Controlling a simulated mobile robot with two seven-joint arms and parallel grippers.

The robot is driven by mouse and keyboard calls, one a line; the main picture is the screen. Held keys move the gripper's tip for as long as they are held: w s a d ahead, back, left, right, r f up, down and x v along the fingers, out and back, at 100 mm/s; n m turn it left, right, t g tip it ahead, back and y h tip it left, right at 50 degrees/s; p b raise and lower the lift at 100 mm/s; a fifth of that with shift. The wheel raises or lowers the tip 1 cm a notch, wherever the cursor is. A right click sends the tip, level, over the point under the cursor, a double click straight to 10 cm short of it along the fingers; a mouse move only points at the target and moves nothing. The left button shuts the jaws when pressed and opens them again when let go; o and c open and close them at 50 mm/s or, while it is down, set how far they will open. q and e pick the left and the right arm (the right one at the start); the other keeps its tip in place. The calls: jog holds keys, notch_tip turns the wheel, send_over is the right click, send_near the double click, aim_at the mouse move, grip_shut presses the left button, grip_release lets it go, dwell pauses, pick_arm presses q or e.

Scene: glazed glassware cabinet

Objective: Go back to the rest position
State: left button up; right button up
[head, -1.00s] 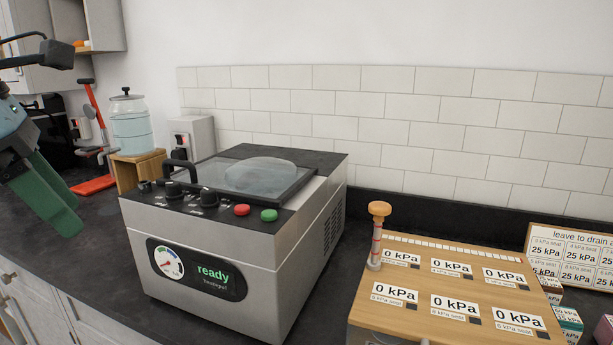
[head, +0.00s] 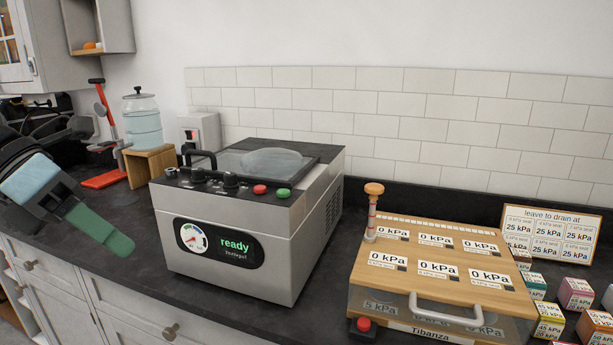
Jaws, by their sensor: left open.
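My left gripper (head: 92,222) is at the left of the head view, in front of the counter edge and left of the vacuum machine. Its green fingers point down and to the right. It is open, and nothing shows between the fingers. It is apart from the machine. My right gripper is not in view.
A grey vacuum machine (head: 230,215) reading "ready" stands on the dark counter (head: 130,212). A wooden-topped box (head: 440,262) with 0 kPa labels is to its right, beside small cartons (head: 576,292) and a sign (head: 548,234). A water jar (head: 141,122) stands behind left.

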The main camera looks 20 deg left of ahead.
pick_arm(q)
notch_tip(320, 180, down, 28)
jog(key=w+a+n+t+p, duration=0.25)
jog(key=n+t, duration=1.05)
jog(key=n, duration=1.2)
jog(key=s+d+f+n+g+y+p, duration=0.1)
jog(key=s+d+f+n+y, duration=0.1)
jog(key=s+f+n, duration=0.3)
jog(key=s+d+f+n+g+y+p, duration=0.1)
jog(key=s+d+f+n+y, duration=0.15)
jog(key=f, duration=0.55)
jog(key=s+d+f+n+g, duration=0.2)
jog(key=s+d+f+n, duration=0.1)
jog(key=s, duration=0.4)
jog(key=s+d+f+n+g+y, duration=0.1)
jog(key=s+d+f+n+g, duration=0.2)
jog(key=s+d+f, duration=0.3)
jog(key=s+f, duration=0.1)
jog(key=s, duration=0.1)
jog(key=shift+s+d+f+n+p, duration=0.15)
jog(key=shift+s+d+n+p, duration=0.15)
jog(key=shift+n+p, duration=0.1)
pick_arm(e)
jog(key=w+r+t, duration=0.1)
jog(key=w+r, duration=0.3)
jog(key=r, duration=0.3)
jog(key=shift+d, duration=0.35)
